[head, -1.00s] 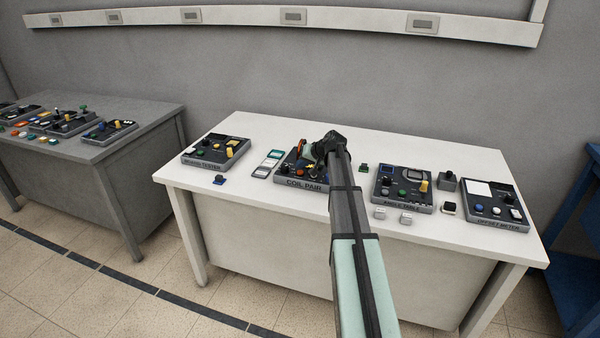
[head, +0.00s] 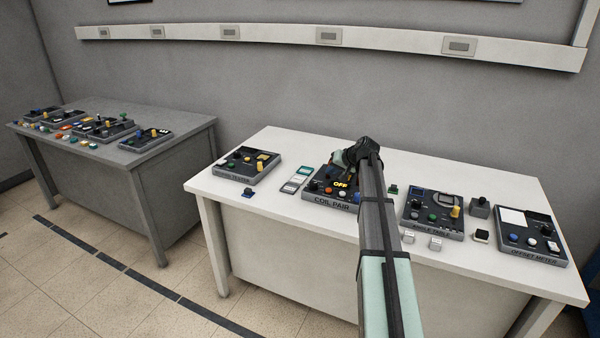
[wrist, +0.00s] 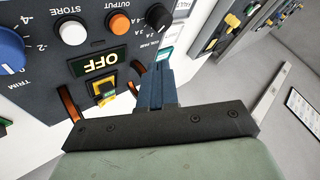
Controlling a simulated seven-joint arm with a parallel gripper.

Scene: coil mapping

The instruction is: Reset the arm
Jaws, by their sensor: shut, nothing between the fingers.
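My gripper (head: 344,158) is over the back of the dark COIL PAIR panel (head: 331,203) on the white table. In the wrist view my gripper (wrist: 156,68) shows as narrow blue-grey fingers, shut and with nothing between them. The panel (wrist: 45,60) fills the upper left of that view. Its display (wrist: 94,62) reads OFF. An orange button (wrist: 119,23), a white button (wrist: 73,33) and a blue TRIM knob (wrist: 8,50) are on it. A black knob (wrist: 158,17) appears just beyond the fingertips; contact cannot be told. My arm hides the panel's right part in the head view.
The white table (head: 285,150) also bears the ANGLE TABLE panel (head: 418,225), the OFFSET METER panel (head: 540,258), a tester panel (head: 240,178) and small loose blocks. A grey table (head: 170,152) with more panels stands at left. Space above the tables is free.

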